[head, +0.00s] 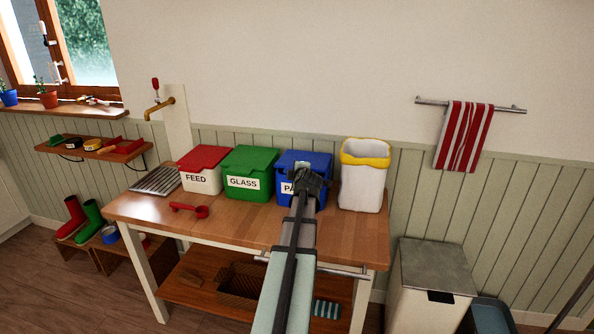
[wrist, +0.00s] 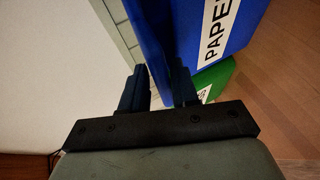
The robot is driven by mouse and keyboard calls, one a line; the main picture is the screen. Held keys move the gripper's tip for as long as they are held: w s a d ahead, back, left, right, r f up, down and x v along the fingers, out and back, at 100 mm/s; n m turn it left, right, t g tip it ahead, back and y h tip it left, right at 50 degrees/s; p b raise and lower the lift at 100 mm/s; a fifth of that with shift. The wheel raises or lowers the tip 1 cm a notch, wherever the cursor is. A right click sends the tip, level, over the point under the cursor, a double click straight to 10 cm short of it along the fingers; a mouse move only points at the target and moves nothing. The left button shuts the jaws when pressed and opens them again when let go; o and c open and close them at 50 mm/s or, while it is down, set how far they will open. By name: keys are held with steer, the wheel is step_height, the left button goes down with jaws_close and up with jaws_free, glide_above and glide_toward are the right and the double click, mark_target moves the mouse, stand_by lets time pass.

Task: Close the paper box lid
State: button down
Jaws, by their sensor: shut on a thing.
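The paper box (head: 284,189) is blue with a white label and stands on the wooden table between the green glass box and a white bin. Its blue lid (head: 305,156) lies over the top in the head view; whether it is fully down I cannot tell. My gripper (head: 312,178) is at the box's upper front right, covering part of the label. In the wrist view my gripper (wrist: 160,78) is shut on a blue edge, seemingly the lid (wrist: 149,38), beside the labelled front of the paper box (wrist: 238,22). A dark band lies between edge and front.
The glass box (head: 249,176) and red-lidded feed box (head: 204,170) stand to the left. The white bin (head: 362,188) with a yellow rim is close on the right. A red scoop (head: 190,209) lies on the table (head: 235,228). The front left of the tabletop is mostly clear.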

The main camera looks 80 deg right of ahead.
steer(key=shift+d+f, duration=0.15)
steer(key=c, duration=1.1)
jaws_free()
steer(key=shift+d, duration=0.1)
steer(key=v, duration=1.4)
steer(key=shift+c, duration=0.5)
